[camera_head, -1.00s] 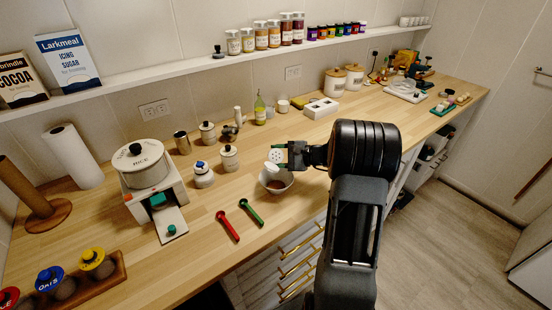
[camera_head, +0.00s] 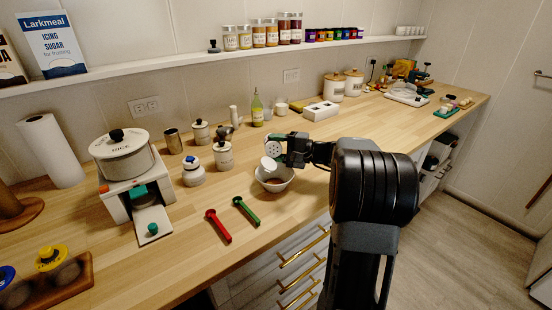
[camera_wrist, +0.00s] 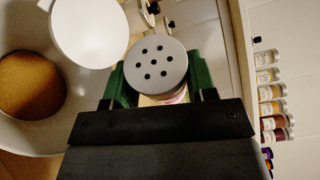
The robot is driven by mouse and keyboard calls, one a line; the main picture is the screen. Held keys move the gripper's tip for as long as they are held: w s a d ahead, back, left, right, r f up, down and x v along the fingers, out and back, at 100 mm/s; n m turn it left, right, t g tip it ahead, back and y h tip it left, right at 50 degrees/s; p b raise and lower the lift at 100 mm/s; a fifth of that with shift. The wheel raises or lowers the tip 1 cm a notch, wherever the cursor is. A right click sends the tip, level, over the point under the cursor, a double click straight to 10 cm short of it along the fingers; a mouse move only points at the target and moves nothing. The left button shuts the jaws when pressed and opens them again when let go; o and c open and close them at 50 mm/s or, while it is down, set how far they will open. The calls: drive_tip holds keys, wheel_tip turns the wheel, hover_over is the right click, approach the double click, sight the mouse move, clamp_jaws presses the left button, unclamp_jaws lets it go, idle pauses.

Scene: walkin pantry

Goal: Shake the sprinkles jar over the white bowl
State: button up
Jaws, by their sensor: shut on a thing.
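My gripper (camera_head: 289,150) is shut on the sprinkles jar, above the far side of the white bowl (camera_head: 281,187). The jar's grey perforated lid (camera_wrist: 157,64) faces the wrist camera between the green fingers; it also shows in the head view (camera_head: 273,148). Most of the jar body is hidden behind the lid and fingers. A white round piece (camera_wrist: 90,32) sits beside the lid, over the bowl; I cannot tell if it is joined to the jar. The bowl (camera_wrist: 75,128) holds a brown mass (camera_wrist: 30,84). No falling sprinkles are visible.
Red (camera_head: 218,226) and green (camera_head: 246,210) spoons lie in front of the bowl. A lidded canister (camera_head: 223,157) and a white jar with a blue top (camera_head: 193,173) stand left. A white box (camera_head: 320,111) stands behind.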

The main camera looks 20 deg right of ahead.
drive_tip(key=b, duration=0.1)
drive_tip(key=n+b, duration=0.1)
drive_tip(key=b, duration=0.1)
drive_tip(key=shift+f+y, duration=0.25)
drive_tip(key=shift+y, duration=0.05)
drive_tip(key=r+n+y+b, duration=0.1)
drive_tip(key=n+b, duration=0.1)
drive_tip(key=b, duration=0.2)
drive_tip(key=r+n+t+y+b, duration=0.1)
drive_tip(key=n+b, duration=0.2)
drive_tip(key=b, duration=0.2)
drive_tip(key=n+b, duration=0.1)
drive_tip(key=r+n+y+b, duration=0.1)
drive_tip(key=n+b, duration=0.1)
drive_tip(key=shift+s+r+b, duration=0.1)
drive_tip(key=shift+b, duration=0.2)
drive_tip(key=shift+r+n, duration=0.2)
drive_tip(key=shift+n, duration=0.2)
